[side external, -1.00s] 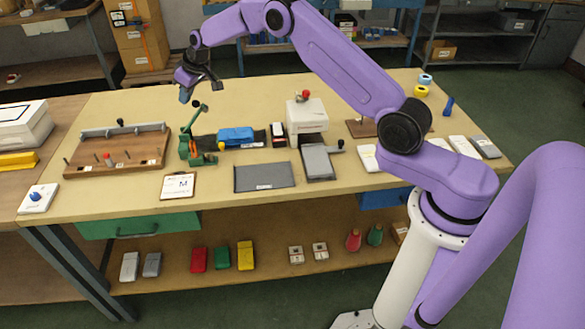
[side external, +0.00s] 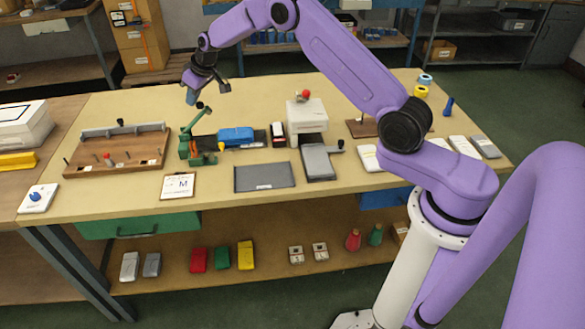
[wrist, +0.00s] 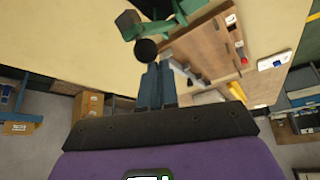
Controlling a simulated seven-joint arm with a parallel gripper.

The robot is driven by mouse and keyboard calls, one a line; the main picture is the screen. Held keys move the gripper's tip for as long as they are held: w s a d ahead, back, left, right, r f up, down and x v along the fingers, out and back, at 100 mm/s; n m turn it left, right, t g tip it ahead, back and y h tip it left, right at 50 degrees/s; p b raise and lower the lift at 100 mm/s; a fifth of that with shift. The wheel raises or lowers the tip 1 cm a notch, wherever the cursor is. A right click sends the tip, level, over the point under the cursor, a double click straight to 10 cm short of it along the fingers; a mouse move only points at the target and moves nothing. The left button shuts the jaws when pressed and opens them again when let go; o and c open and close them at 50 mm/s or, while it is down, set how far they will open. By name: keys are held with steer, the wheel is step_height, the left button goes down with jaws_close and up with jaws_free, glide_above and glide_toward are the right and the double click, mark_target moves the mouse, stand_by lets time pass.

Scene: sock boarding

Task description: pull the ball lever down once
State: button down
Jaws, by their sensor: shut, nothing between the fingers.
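The green hand press (side external: 188,147) stands on the table with its lever (side external: 193,119) slanting up to the right. A black ball (side external: 200,105) tops the lever. In the wrist view the ball (wrist: 145,50) shows just beyond my fingertips, with green parts of the press (wrist: 130,22) behind it. My gripper (side external: 190,98) is shut and empty, pointing down beside and slightly above the ball. Its closed fingers also show in the wrist view (wrist: 157,82). I cannot tell whether the fingertips touch the ball.
A wooden board (side external: 118,155) with pegs lies left of the press. A blue item (side external: 235,135) lies to its right, and a white box device with a red knob (side external: 306,115) stands farther right. A card marked M (side external: 179,186) and a grey mat (side external: 264,177) lie in front.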

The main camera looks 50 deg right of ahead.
mark_target(206, 107)
steer(key=shift+s, duration=0.1)
steer(key=shift+s+d+f, duration=0.3)
steer(key=shift+d, duration=0.05)
steer(key=shift+s+d+f, duration=0.1)
steer(key=shift+s+d, duration=0.05)
stand_by(0.6)
steer(key=shift+s+d+f, duration=0.45)
steer(key=shift+d+f, duration=0.05)
stand_by(0.5)
steer(key=shift+s+d+f, duration=0.2)
steer(key=shift+f, duration=0.05)
steer(key=shift+s+d+f, duration=0.1)
steer(key=shift+s, duration=0.05)
stand_by(0.3)
